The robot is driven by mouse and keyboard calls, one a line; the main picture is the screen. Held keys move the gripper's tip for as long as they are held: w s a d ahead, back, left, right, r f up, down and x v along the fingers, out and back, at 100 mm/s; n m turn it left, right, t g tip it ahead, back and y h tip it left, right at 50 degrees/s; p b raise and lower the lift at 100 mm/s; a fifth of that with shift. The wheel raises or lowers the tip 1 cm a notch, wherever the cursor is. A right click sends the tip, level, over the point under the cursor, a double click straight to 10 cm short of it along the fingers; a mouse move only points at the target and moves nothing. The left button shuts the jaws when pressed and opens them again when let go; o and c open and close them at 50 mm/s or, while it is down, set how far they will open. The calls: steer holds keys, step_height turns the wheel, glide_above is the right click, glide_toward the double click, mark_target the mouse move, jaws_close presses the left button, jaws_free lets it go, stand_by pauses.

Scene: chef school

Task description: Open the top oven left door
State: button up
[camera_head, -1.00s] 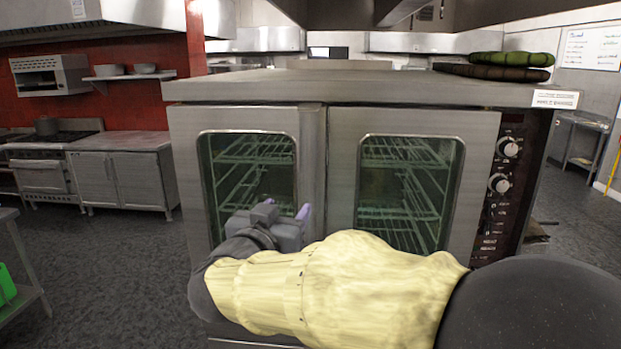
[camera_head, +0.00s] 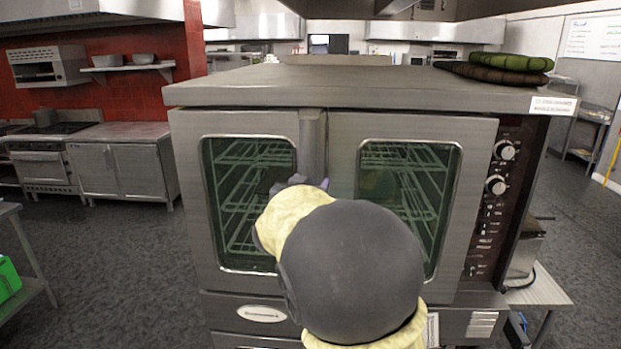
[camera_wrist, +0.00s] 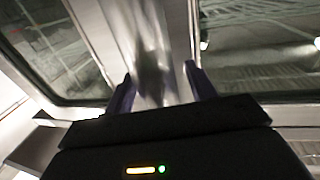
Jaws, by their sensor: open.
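The steel oven (camera_head: 345,92) stands straight ahead with two windowed doors. Its left door (camera_head: 187,170) looks shut, with wire racks behind the glass. A vertical handle strip (camera_head: 311,135) runs along that door's right edge, beside the right door (camera_head: 342,145). My gripper (camera_head: 308,183) is at the lower visible part of this strip, mostly hidden behind my arm. In the wrist view, my open gripper (camera_wrist: 158,84) has one finger on each side of a blurred metal bar (camera_wrist: 150,45). I cannot tell whether the fingers touch it.
A control panel with knobs (camera_head: 500,170) is on the oven's right side. Dark green rolled items (camera_head: 497,66) lie on the oven top. A steel cabinet (camera_head: 122,165) stands at the left. The floor (camera_head: 120,265) left of the oven is clear.

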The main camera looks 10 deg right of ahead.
steer(key=shift+w+d, duration=0.15)
steer(key=shift+w, duration=0.1)
jaws_close()
steer(key=shift+s, duration=0.1)
steer(key=shift+a, duration=0.2)
